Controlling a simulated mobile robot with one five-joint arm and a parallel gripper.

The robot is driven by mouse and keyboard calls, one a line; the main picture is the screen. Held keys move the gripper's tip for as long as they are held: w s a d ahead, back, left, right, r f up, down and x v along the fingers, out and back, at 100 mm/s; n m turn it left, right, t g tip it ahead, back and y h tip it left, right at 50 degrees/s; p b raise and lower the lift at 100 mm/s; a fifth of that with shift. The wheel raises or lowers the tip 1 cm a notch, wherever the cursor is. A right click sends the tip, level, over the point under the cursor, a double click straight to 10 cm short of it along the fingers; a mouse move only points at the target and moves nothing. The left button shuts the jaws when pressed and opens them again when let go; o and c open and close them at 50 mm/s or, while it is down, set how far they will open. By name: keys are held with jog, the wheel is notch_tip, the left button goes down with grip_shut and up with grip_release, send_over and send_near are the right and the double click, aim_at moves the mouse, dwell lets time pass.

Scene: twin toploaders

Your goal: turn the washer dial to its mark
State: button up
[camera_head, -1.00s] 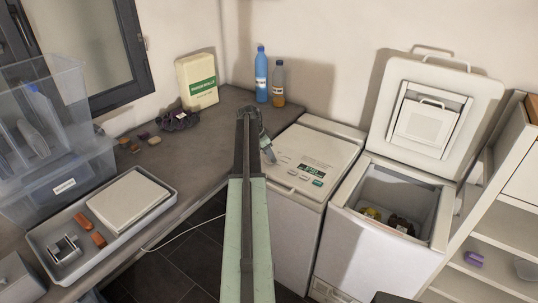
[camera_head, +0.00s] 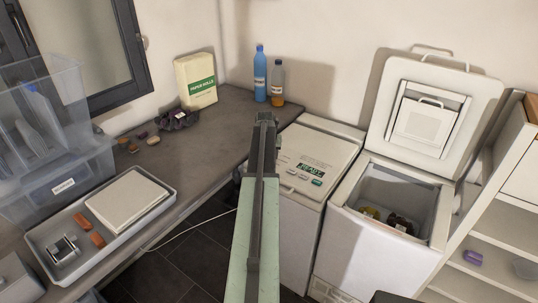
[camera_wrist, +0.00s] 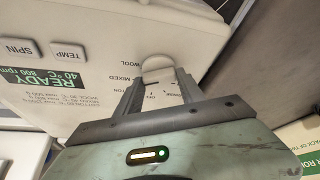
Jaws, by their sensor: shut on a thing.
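The closed washer (camera_head: 318,160) stands left of an open top-loader, with buttons and a lit display (camera_head: 312,171) on its top panel. In the wrist view the display (camera_wrist: 50,72) reads READY, 40 °C, 800 rpm. The pale washer dial (camera_wrist: 157,66) sits by the printed words WOOL and MIXED; other labels around it are partly covered. My gripper (camera_wrist: 160,79) is shut on the dial, one finger on each side. I cannot make out the dial's pointer or its mark. In the head view my arm hides the gripper and dial.
The open top-loader (camera_head: 340,255) is on the right, its lid raised, with items inside. A dark counter (camera_head: 215,130) runs along the left, holding a detergent box (camera_head: 196,82), a blue bottle (camera_head: 260,75), an amber bottle (camera_head: 278,85) and a grey tray (camera_head: 165,187).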

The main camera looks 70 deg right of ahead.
jog(key=n+t, duration=0.1)
jog(key=n, duration=0.2)
jog(key=n+t+y, duration=0.1)
jog(key=n, duration=0.2)
jog(key=shift+s+d, duration=0.15)
jog(key=shift+s, duration=0.05)
jog(key=n+y, duration=0.1)
jog(key=n, duration=0.2)
jog(key=n+t+y, duration=0.1)
jog(key=n, duration=0.2)
jog(key=shift+d+n, duration=0.1)
jog(key=shift+n, duration=0.2)
jog(key=shift+s+y, duration=0.1)
jog(key=shift+y, duration=0.2)
jog(key=o, duration=1.4)
jog(key=shift+t, duration=0.3)
jog(key=shift+c, duration=0.2)
jog(key=p+v, duration=0.7)
jog(key=shift+r, duration=0.35)
